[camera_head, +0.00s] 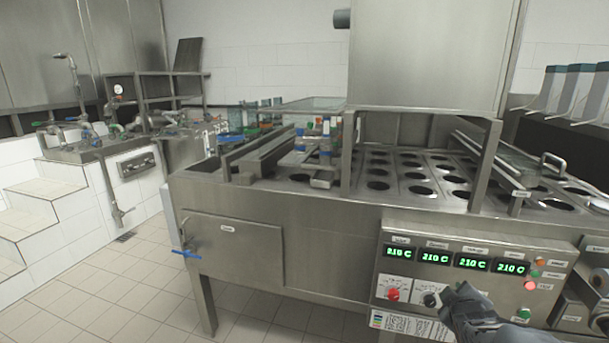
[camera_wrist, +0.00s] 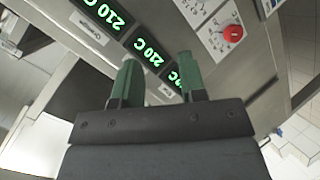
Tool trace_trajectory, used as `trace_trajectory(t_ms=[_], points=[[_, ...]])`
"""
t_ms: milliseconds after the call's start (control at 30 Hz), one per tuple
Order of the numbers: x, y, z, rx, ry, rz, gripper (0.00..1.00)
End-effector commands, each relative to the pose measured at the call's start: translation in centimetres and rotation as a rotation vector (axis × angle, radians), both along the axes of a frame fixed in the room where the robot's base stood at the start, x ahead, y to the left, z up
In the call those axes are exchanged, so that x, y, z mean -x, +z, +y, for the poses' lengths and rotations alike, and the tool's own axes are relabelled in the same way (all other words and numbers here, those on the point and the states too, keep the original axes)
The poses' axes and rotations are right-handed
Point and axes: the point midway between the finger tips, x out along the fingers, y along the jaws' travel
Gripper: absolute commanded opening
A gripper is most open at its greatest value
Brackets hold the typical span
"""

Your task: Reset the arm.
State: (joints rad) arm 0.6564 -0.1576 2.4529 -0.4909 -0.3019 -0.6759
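My gripper (camera_head: 455,293) is low on the right in the head view, in front of the control panel (camera_head: 520,258) and close to its black knob (camera_head: 431,300). The gripper covers part of the panel's lower middle. In the wrist view, my gripper (camera_wrist: 158,72) has two green fingers standing apart, with the panel showing between them and nothing held. Whether the fingers touch the panel cannot be told. A red knob (camera_head: 393,295) is left of the gripper; it also shows in the wrist view (camera_wrist: 233,33). Green displays (camera_head: 435,257) read about 210 C.
The steel cup machine (camera_head: 290,215), with rows of round holes, stands behind the panel. Its blue-handled door (camera_head: 225,245) is on the left. A sink unit (camera_head: 120,150) and white steps (camera_head: 35,205) are farther left. The tiled floor (camera_head: 110,290) is clear at lower left.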

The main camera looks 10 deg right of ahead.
Motion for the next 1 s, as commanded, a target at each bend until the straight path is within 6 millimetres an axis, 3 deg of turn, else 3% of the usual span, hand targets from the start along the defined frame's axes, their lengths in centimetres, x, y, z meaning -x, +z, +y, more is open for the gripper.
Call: trace_trajectory(t_ms=[33,100,300,500,733,1000], points=[[-0.2,4.5,2.4,-0.083,-0.021,0.020,0.38],[0.1,7.1,5.4,-0.213,-0.072,0.062,0.38],[3.1,13.2,14.0,-0.547,-0.199,0.217,0.38],[7.2,17.3,20.4,-0.758,-0.298,0.382,0.38],[10.2,19.2,23.6,-0.851,-0.357,0.495,0.38],[10.3,19.2,23.7,-0.854,-0.359,0.500,0.38]])
